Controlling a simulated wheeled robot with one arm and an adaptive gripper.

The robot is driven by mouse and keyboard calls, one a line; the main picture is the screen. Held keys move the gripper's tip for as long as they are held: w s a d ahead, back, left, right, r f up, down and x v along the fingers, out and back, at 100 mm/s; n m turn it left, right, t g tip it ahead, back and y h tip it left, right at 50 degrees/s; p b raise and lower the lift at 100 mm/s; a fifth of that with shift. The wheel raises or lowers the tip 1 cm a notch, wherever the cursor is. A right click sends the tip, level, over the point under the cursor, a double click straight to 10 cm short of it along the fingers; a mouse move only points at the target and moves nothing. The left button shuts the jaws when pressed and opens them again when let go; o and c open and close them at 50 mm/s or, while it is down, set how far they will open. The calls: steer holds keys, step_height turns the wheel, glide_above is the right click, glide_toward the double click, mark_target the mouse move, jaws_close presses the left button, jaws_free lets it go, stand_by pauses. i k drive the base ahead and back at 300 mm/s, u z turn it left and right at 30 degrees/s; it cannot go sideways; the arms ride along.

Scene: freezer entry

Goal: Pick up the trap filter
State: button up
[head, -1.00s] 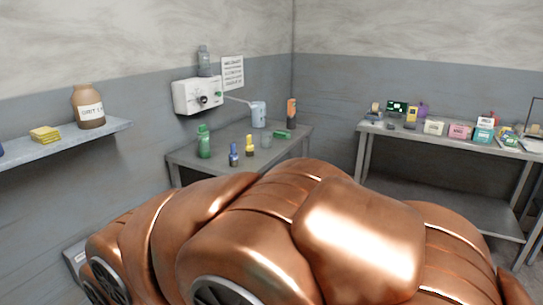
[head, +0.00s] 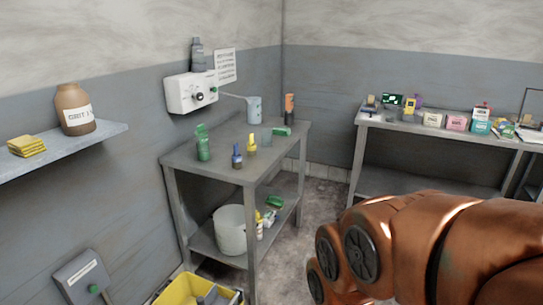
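I cannot tell for sure which thing is the trap filter. On the grey metal table (head: 222,160) in the middle stand a green bottle (head: 203,143), a small blue bottle (head: 237,156), a small yellow bottle (head: 252,143), a pale grey cylinder (head: 254,110) beside a thin spout, a clear cup (head: 266,138), a green item lying flat (head: 282,131) and an orange-and-dark bottle (head: 289,107). My copper arm fills the lower right in the head view. My gripper is not in view.
A white wall box (head: 190,94) hangs above the table. A white bucket (head: 229,230) stands on its lower shelf. A yellow bin (head: 180,290) is at the bottom. A wall shelf (head: 100,135) is left; a crowded bench (head: 400,130) is right. Floor (head: 318,205) between them is clear.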

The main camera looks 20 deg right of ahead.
mark_target(236, 161)
steer(key=u, duration=0.35)
steer(key=i, duration=1.4)
steer(key=u, duration=0.25)
